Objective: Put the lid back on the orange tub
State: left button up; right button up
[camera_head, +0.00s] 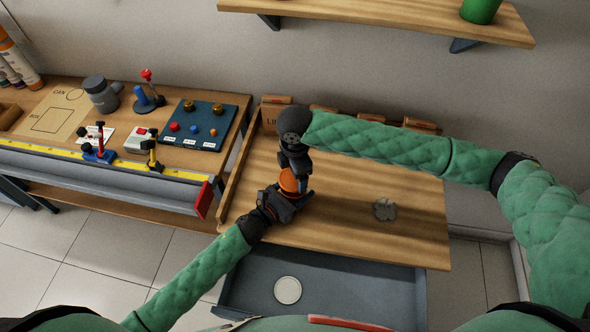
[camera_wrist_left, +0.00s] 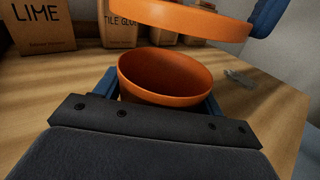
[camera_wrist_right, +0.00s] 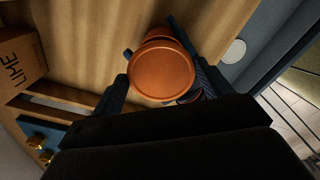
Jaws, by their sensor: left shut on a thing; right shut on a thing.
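The orange tub (camera_wrist_left: 165,82) stands upright on the wooden bench top, its mouth open in the left wrist view. My left gripper (camera_head: 287,198) is shut on the tub's body from the front left. The orange lid (camera_wrist_right: 161,71) is held by my right gripper (camera_head: 294,150), which is shut on it from above. In the left wrist view the lid (camera_wrist_left: 195,18) hangs above the tub with a gap between them, slightly tilted in the picture. In the head view the tub (camera_head: 290,181) is mostly hidden by my grippers.
Boxes, one marked LIME (camera_wrist_left: 42,25), stand along the bench's back edge. A grey flat piece (camera_head: 385,209) lies right of the tub. Below is an open drawer (camera_head: 345,290) with a white disc (camera_head: 287,290).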

aim_at(295, 181)
jog(key=shift+f, duration=0.55)
jog(key=shift+f, duration=0.9)
jog(key=shift+f, duration=0.65)
dwell(0.3)
jog(key=o, duration=0.9)
jog(key=shift+o, duration=0.2)
jog(key=shift+r, duration=3.95)
